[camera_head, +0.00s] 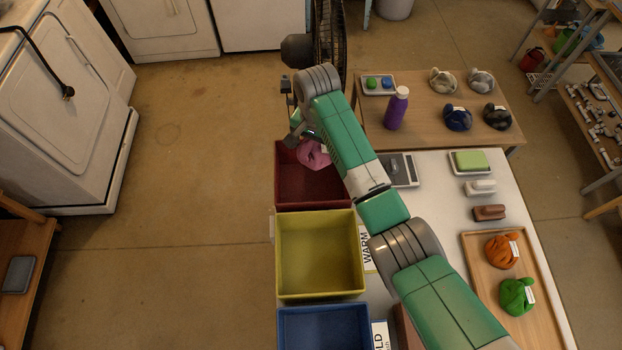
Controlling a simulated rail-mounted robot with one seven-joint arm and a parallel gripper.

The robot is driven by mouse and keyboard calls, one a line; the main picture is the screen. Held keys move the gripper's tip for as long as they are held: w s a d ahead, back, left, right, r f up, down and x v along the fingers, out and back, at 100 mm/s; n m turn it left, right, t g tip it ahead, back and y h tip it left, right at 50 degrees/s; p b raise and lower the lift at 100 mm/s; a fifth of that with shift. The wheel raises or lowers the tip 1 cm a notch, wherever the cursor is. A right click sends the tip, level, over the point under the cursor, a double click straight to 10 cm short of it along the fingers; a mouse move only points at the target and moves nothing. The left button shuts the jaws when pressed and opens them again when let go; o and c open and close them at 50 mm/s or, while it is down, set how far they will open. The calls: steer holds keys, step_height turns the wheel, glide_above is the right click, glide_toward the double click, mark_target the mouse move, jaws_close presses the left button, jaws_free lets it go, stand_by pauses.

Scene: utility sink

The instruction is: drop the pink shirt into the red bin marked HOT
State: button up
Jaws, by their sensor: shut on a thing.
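The pink shirt (313,154) is a crumpled bundle at the end of my arm. My gripper (300,143) is shut on it, though my wrist and forearm partly hide the fingers. The shirt appears over the back part of the red bin (312,190); its height above the bin floor is hard to tell. The red bin is open, and the visible part of its inside looks empty. Any HOT label on it is hidden behind my arm.
The yellow bin (320,255) marked WARM and a blue bin (325,330) stand in front of the red one. A wooden tray (487,243) holds orange and green bundles. A purple bottle (396,108) stands on the back table. A dark fan (328,45) stands behind my gripper.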

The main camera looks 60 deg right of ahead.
step_height(320, 180, down, 6)
steer(key=b, duration=0.2)
steer(key=shift+b, duration=0.4)
steer(key=o, duration=0.8)
steer(key=shift+o, duration=0.2)
step_height(320, 180, up, 8)
steer(key=shift+f+b, duration=0.1)
steer(key=shift+b, duration=0.35)
